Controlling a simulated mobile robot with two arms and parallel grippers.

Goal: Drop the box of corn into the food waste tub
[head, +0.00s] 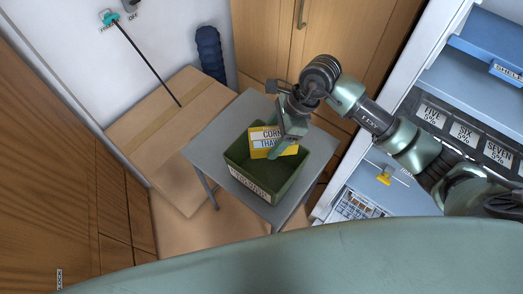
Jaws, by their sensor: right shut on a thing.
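The box of corn (262,144) is yellow with a white label reading "CORN" and a second, partly hidden line. It is tilted and sits over the opening of the green tub (237,155), which has a label on its front wall too small to read. The tub stands on a small grey table (205,137). My right gripper (282,143) is shut on the box, coming in from the upper right. I cannot tell whether the box touches the tub's floor. My left gripper is not in view.
A cardboard box (150,131) stands left of the table. Wooden cabinet doors (268,40) are behind. An open white unit with blue shelves (455,75) and labelled drawers stands at right. A dark blue rolled object (210,52) leans at the wall.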

